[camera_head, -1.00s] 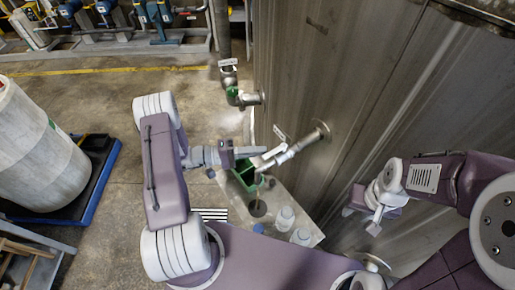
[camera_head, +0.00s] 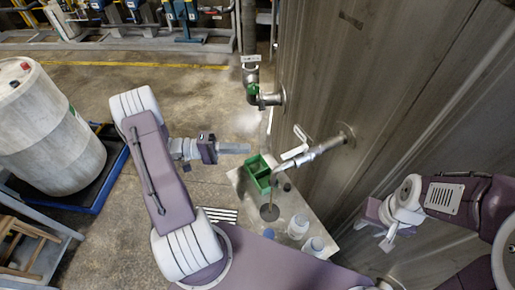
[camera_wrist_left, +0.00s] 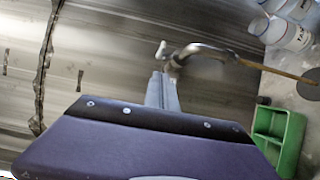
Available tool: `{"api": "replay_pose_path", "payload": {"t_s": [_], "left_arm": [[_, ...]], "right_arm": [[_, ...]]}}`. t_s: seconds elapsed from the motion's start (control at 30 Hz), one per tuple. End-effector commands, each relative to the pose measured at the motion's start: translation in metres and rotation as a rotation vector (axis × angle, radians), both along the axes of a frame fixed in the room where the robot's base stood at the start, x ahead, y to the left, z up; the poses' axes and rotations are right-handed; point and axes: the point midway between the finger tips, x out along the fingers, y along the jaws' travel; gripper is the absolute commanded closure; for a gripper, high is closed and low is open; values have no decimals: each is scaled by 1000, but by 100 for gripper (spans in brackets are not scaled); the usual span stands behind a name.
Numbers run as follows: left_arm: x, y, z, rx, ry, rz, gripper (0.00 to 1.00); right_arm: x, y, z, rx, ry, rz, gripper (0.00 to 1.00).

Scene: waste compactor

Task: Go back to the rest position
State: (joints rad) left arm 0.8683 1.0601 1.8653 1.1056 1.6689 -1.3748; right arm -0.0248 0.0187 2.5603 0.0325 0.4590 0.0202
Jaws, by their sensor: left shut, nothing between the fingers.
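My left gripper (camera_head: 236,148) is shut and empty. In the head view it points right toward the metal wall, clear of the sampling pipe with its handle (camera_head: 318,150). In the left wrist view its closed fingers (camera_wrist_left: 162,92) show in front of the pipe (camera_wrist_left: 205,50). My right gripper (camera_head: 388,243) hangs at the right beside the metal wall; its finger gap is too small to make out.
A small table (camera_head: 242,185) under the pipe carries a green tray (camera_head: 260,172), white containers (camera_head: 298,226) and a dark disc. The metal wall (camera_head: 350,60) bounds the right. A large drum (camera_head: 50,135) stands at the left on a blue pallet. Floor between is free.

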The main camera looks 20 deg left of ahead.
Motion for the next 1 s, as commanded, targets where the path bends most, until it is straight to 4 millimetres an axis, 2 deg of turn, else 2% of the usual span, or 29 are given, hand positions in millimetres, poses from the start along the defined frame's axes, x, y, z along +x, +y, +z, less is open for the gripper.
{"api": "replay_pose_path", "payload": {"t_s": [0.13, 0.43, 0.5, 0.57, 0.63, 0.67, 0.7, 0.77, 0.8, 0.87, 0.9, 0.97, 1.0], "left_arm": [[-4, 6, 0, 0, -1, 1, 100], [-4, 4, 0, 0, -1, -6, 100], [-1, -8, 1, 10, -9, -47, 100], [5, -28, 13, 53, -49, -124, 100], [5, -67, 36, 112, -113, -257, 100], [-3, -87, 45, 141, -134, -333, 100], [-19, -113, 52, 201, -156, -444, 100], [-51, -143, 50, 320, -147, -603, 100], [-73, -155, 43, 418, -119, -697, 100], [-105, -163, 28, 587, -69, -810, 100], [-123, -161, 16, 715, -33, -859, 100], [-143, -148, -3, 921, 12, -892, 100], [-151, -135, -16, 1069, 37, -880, 100]], "right_arm": [[0, 0, -3, 0, 0, 0, 64], [0, 0, -2, 0, 0, 0, 64], [0, 0, -5, 0, 0, 0, 64], [0, 0, -8, 0, 0, 0, 64], [0, 0, -13, 0, 0, 0, 64], [0, 0, -15, 0, 0, 0, 64], [0, 0, -18, 0, 0, 0, 64], [0, 0, -22, 0, 0, 0, 64], [0, 0, -24, 0, 0, 0, 64], [0, 0, -27, 0, 0, 0, 64], [0, 0, -28, 0, 0, 0, 64], [0, 0, -31, 0, 0, 0, 64], [0, 0, -32, 0, 0, 0, 64]]}}
